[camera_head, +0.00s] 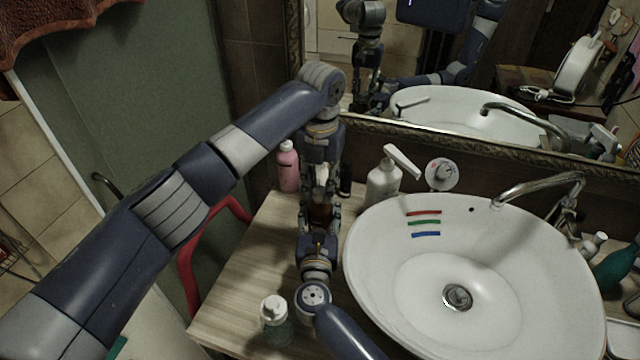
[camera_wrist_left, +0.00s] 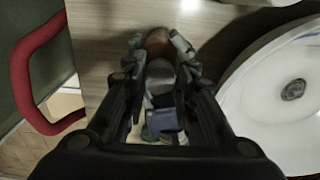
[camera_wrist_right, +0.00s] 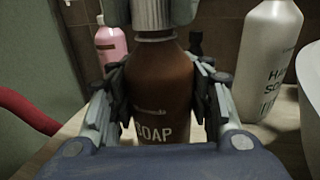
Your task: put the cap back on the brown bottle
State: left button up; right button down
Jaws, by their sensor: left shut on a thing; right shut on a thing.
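The brown bottle (camera_wrist_right: 165,90), lettered "SOAP", stands upright between the fingers of my right gripper (camera_wrist_right: 162,78), which is shut on its sides. In the head view a little of the brown bottle (camera_head: 320,214) shows between my two grippers. A pale silvery cap (camera_wrist_right: 153,18) is at the bottle's mouth in the right wrist view, in line with the neck. My left gripper (camera_head: 320,185) points down from above and is shut on the cap (camera_head: 321,174). In the left wrist view its fingers (camera_wrist_left: 158,48) hide part of it. I cannot tell whether the cap is fully seated.
The white basin (camera_head: 375,290) is close on the right. A white pump bottle (camera_head: 382,185) and a pink bottle (camera_head: 288,167) stand behind. Bare wooden counter (camera_head: 250,270) lies on the left.

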pick_arm(q)
jog(key=shift+w+m, duration=0.15)
jog(key=shift+m, duration=1.05)
jog(key=o, duration=0.5)
jog(key=shift+o, duration=1)
jog(key=shift+r, duration=2.25)
jog(key=shift+s, duration=0.2)
jog(key=shift+c, duration=0.3)
